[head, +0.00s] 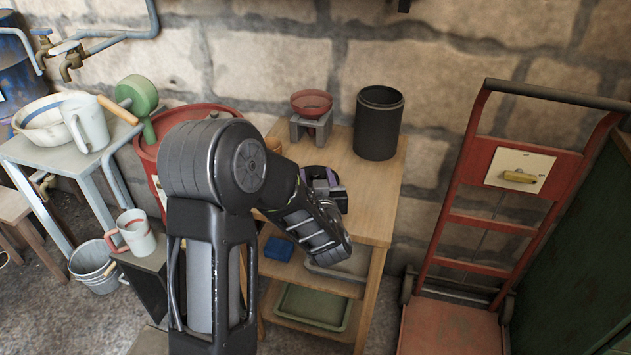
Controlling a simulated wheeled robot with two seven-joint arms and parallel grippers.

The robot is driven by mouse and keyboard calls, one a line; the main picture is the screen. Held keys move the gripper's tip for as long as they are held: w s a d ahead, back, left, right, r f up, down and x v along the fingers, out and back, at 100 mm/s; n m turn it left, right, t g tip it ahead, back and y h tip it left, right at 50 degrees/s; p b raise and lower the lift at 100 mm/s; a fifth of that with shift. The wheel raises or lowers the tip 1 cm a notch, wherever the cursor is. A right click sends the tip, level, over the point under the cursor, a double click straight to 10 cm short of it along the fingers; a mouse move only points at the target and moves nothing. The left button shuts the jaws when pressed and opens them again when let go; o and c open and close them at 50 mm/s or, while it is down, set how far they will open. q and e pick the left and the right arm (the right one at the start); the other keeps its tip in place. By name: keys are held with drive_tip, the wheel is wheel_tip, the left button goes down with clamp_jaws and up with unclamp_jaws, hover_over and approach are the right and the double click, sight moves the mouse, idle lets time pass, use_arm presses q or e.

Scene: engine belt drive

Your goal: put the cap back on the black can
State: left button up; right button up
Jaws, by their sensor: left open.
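The black can (379,123) stands upright at the back right of the wooden table, and its top looks open. No piece that I can clearly tell as its cap shows. A shallow red bowl-like piece (311,101) rests on a small grey stand (310,130) to the left of the can. My left gripper (326,184) is over the table, in front of the stand and to the lower left of the can, apart from the can. It is open; its fingers are small and partly hidden by my own arm. My right gripper is out of view.
The wooden table (376,192) has bare room in front of the can. Its shelves hold a blue item (278,249) and a green tray (313,306). A red hand truck (457,215) stands right, a red drum (150,160) left. The stone wall is close behind.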

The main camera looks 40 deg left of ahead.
use_arm(q)
drive_tip(key=shift+c, duration=0.2)
idle(0.3)
clamp_jaws()
idle(0.3)
